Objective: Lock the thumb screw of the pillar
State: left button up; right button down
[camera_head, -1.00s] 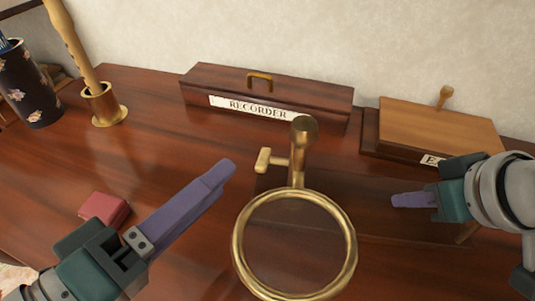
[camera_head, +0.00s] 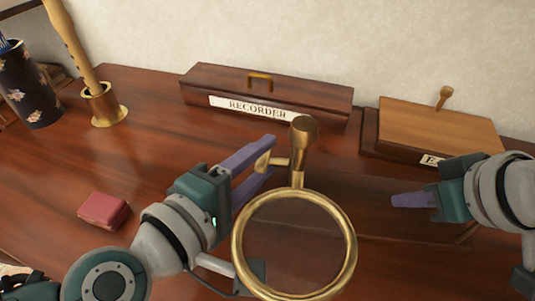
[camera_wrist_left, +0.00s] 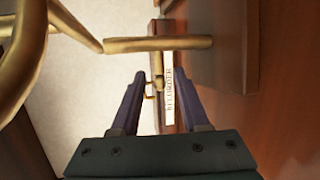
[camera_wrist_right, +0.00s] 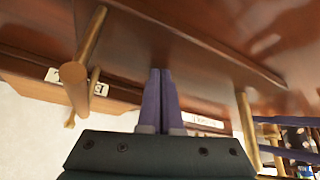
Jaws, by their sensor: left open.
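The brass pillar (camera_head: 298,155) stands upright on the desk, with its thumb screw (camera_head: 268,161) sticking out to the left. In the left wrist view the pillar (camera_wrist_left: 175,44) runs crosswise beyond the fingertips. The thumb screw (camera_wrist_left: 158,80) shows there in the gap between the fingers. My left gripper (camera_head: 266,160) is open, one finger on each side of the thumb screw; I cannot tell whether either touches it. My right gripper (camera_head: 398,200) is off to the right of the pillar. Its fingers (camera_wrist_right: 161,85) are together with nothing seen between them.
A brass-rimmed lens (camera_head: 350,240) stands in front of the pillar, close to my left arm. The RECORDER box (camera_head: 225,85) is behind. A wooden box (camera_head: 440,125) sits at back right. A small red box (camera_head: 103,210) and brass holder (camera_head: 103,105) are left.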

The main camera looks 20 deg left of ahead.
pick_arm(q)
jog(key=shift+w+d+f, duration=0.15)
jog(key=shift+w, duration=0.4)
grip_shut()
